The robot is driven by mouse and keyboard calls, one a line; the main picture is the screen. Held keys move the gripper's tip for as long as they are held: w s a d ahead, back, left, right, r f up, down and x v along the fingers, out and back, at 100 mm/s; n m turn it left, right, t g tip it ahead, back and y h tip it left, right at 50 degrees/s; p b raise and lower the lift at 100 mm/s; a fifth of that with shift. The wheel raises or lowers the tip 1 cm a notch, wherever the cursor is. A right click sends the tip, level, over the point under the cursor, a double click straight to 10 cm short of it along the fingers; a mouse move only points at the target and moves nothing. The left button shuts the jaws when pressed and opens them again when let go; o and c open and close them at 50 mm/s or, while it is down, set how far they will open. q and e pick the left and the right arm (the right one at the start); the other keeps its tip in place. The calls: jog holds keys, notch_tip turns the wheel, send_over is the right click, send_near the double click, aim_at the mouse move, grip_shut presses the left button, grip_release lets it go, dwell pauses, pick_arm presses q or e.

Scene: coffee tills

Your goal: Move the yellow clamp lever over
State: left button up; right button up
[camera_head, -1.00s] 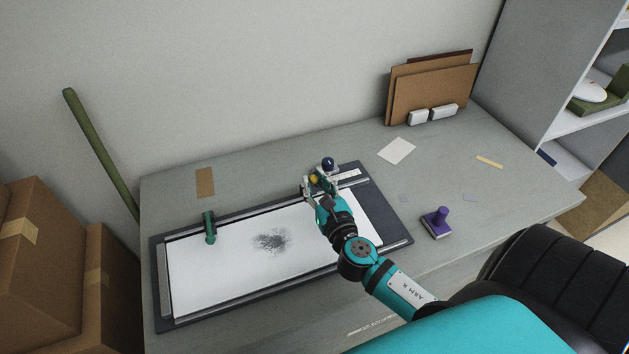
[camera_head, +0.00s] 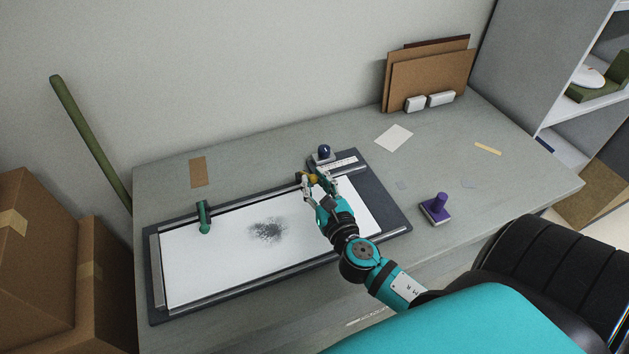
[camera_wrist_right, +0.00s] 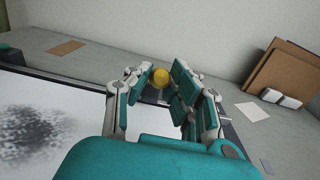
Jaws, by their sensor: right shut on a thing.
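The yellow clamp lever (camera_head: 313,177) shows as a small yellow knob at the back edge of the dark framed board (camera_head: 392,197), beside the dark blue knob. My right gripper (camera_head: 309,184) is at the lever, its fingers on either side of it. In the right wrist view the round yellow knob (camera_wrist_right: 160,77) sits between the fingertips (camera_wrist_right: 162,80), and the gripper is shut on it. The rest of the lever is hidden by the fingers. My left gripper is not in view.
A dark blue knob (camera_head: 324,151) stands just behind the gripper. A green handle (camera_head: 203,217) is on the board's left part. A white sheet with a grey smudge (camera_head: 266,231) lies on the board. A purple stamp (camera_head: 437,208) stands to the right. The table's right part is mostly clear.

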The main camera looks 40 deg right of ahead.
jog(key=shift+s+a+f+b, duration=0.1)
jog(key=shift+s+f+b, duration=0.25)
jog(key=shift+f+b, duration=0.35)
jog(key=shift+s+a+f+b, duration=0.1)
jog(key=shift+s+f+b, duration=0.25)
jog(key=shift+f+b, duration=0.3)
jog(key=shift+s+f+b, duration=0.15)
jog(key=shift+f+b, duration=0.15)
jog(key=shift+f, duration=0.2)
jog(key=o, duration=0.9)
jog(key=shift+r, duration=0.1)
jog(key=shift+o, duration=0.2)
jog(key=v, duration=1.2)
